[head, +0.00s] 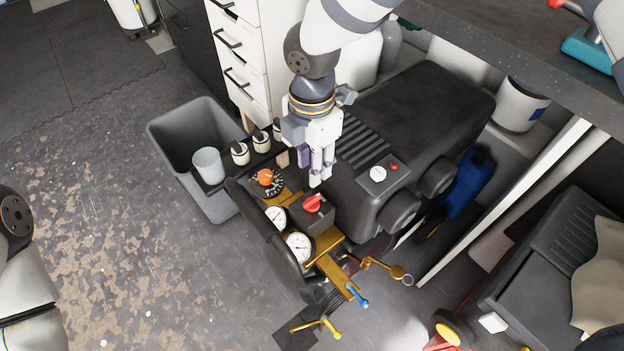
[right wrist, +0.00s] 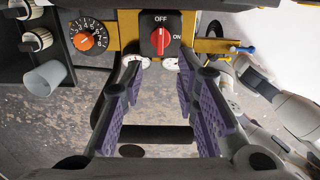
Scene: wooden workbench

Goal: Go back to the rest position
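My right gripper (head: 320,178) hangs above the panel side of a black machine (head: 430,110), with nothing between its fingers. In the right wrist view the two purple-padded fingers (right wrist: 157,98) stand apart. The machine's red knob (head: 313,203) is just below and beside the fingertips in the head view, with a visible gap in the wrist view. There the red knob (right wrist: 160,38) stands upright, in line with the OFF label. Of my left arm only links (head: 22,275) show at the left edge of the head view; its gripper is out of frame.
An orange dial (head: 265,177), two white gauges (head: 298,246) and a blue-handled valve (head: 358,297) are on the machine's front. A dark bench (head: 500,40) is at upper right. Floor at left is clear.

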